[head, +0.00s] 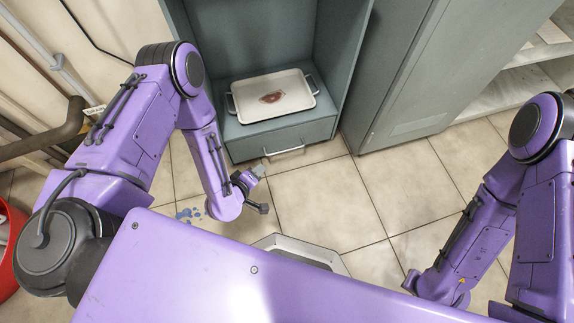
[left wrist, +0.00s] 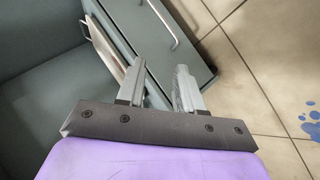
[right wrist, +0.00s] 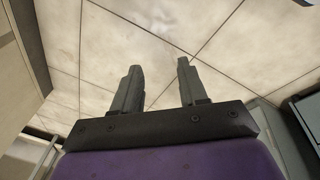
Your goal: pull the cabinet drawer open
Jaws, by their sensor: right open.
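The grey-green cabinet (head: 328,50) stands at the top middle of the head view. Its drawer (head: 242,149) is at the bottom, with no open gap showing, and has a pale bar handle (head: 285,151). The handle also shows at the top of the left wrist view (left wrist: 173,35). My left gripper (head: 256,174) is in front of the drawer, a little left of the handle and apart from it. Its fingers (left wrist: 160,68) are spread, with nothing between them. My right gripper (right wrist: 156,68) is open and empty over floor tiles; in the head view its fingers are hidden.
A white tray (head: 299,93) with a reddish-brown stain sits in the cabinet above the drawer. A grey locker (head: 420,90) stands to the right. Blue spots (head: 188,213) mark the floor. A red bin (head: 8,245) is at far left. Floor before the drawer is clear.

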